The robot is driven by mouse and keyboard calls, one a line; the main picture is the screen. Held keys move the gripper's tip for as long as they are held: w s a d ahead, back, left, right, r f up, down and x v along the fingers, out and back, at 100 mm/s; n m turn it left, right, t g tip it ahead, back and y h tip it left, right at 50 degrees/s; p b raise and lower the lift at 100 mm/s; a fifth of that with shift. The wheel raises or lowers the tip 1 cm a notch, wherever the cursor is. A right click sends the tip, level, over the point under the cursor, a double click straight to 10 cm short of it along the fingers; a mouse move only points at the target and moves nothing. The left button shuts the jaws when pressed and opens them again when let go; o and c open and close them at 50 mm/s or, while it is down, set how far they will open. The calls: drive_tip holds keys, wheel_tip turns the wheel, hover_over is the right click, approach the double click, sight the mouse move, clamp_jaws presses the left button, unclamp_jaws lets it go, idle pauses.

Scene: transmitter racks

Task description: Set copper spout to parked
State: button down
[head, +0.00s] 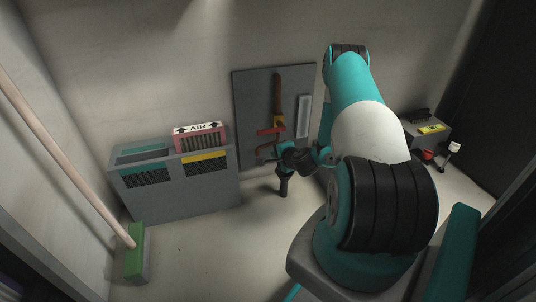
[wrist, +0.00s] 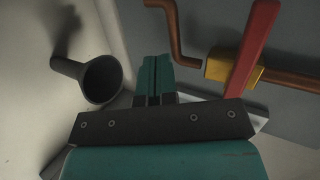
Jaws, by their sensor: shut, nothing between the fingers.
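The copper spout (head: 268,148) is a thin bent copper pipe below a yellow valve body (head: 278,122) on a grey wall panel. In the wrist view the spout (wrist: 177,38) bends in an S, with one end close to the yellow body (wrist: 226,65). A red lever (head: 270,131) crosses the valve; it also shows in the wrist view (wrist: 252,45). My gripper (head: 264,154) is just below the spout. In the wrist view its teal fingers (wrist: 156,65) are shut, empty and apart from the spout. I cannot tell which setting the spout has.
A dark funnel (wrist: 102,79) on a post (head: 284,186) stands below my gripper. A grey cabinet (head: 180,190) with an "AIR" filter box (head: 199,138) is left. A broom (head: 137,250) leans further left.

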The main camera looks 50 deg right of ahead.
sight(263, 146)
drive_tip(key=x, duration=0.2)
drive_tip(key=b+x, duration=0.1)
drive_tip(key=r+b+x, duration=0.1)
drive_tip(key=x, duration=0.1)
drive_tip(key=shift+w+f, duration=0.15)
drive_tip(key=shift+w, duration=0.4)
drive_tip(key=shift+w+r+p, duration=0.25)
drive_tip(key=shift+w+p, duration=0.15)
drive_tip(key=shift+p, duration=0.3)
drive_tip(key=shift+w+p, duration=0.25)
drive_tip(key=shift+p, duration=0.15)
drive_tip(key=shift+w+f, duration=0.15)
drive_tip(key=shift+f, duration=0.1)
